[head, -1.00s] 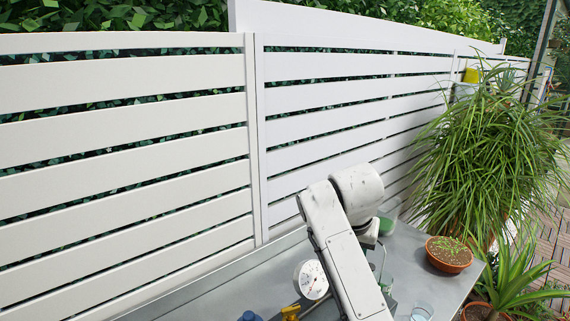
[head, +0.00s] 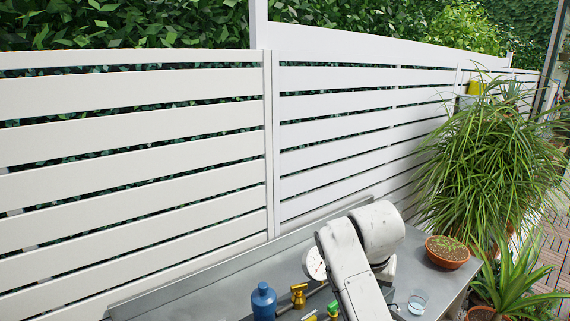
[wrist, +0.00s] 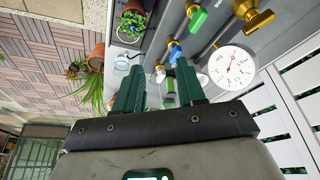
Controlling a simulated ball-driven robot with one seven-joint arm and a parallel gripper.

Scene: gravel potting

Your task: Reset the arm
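My arm (head: 350,262) is white and scuffed and reaches over the grey metal bench in the head view. My gripper is hidden in that view. In the wrist view my gripper (wrist: 158,88) has two dark green fingers standing apart. Nothing is clearly held between them; a green item (wrist: 169,88) shows in the gap, apparently beyond the fingertips.
The bench (head: 215,293) carries a blue bottle (head: 263,302), brass fittings (head: 299,295), a round white gauge (wrist: 232,67), a clear glass (head: 418,300) and a terracotta bowl (head: 446,252). A slatted white fence (head: 130,150) stands behind. Large plants (head: 490,165) crowd the right.

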